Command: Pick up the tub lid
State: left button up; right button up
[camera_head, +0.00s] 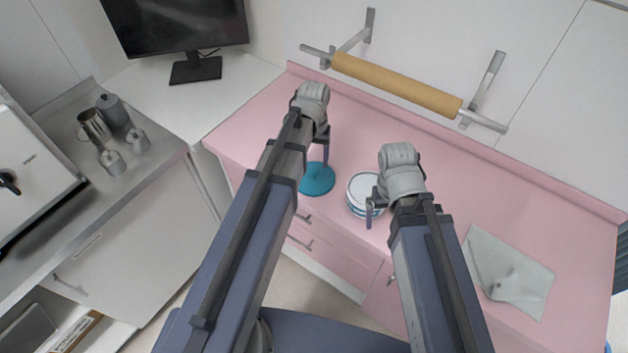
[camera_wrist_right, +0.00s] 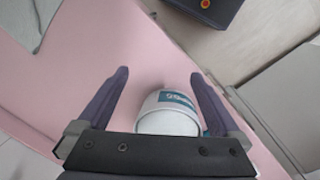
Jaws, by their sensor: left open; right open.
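The tub lid is a round teal disc (camera_head: 317,179) lying flat on the pink counter in the head view. My left gripper (camera_head: 324,152) is open just above and behind the lid, with a finger pointing down towards it; whether it touches cannot be told. A white tub (camera_head: 361,190) with a teal label stands to the right of the lid. My right gripper (camera_head: 371,208) is open at the tub. In the right wrist view the tub (camera_wrist_right: 168,117) sits between the two spread fingers of this gripper (camera_wrist_right: 160,85).
The pink counter (camera_head: 450,200) has free room to the right of the tub. A grey cloth or sheet (camera_head: 508,270) lies further right. A paper roll (camera_head: 395,84) hangs on a wall rail behind. Metal canisters (camera_head: 93,125) stand on the left side counter, and a monitor (camera_head: 175,25) stands behind.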

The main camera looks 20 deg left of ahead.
aim_at(314, 171)
pick_arm(q)
jog(key=shift+w+f+b, duration=0.15)
jog(key=shift+f+b, duration=2.45)
jog(key=shift+b, duration=0.05)
pick_arm(e)
jog(key=shift+f, duration=2.65)
jog(key=shift+r, duration=0.1)
pick_arm(q)
jog(key=shift+r, duration=0.1)
jog(key=shift+c, duration=0.4)
grip_shut()
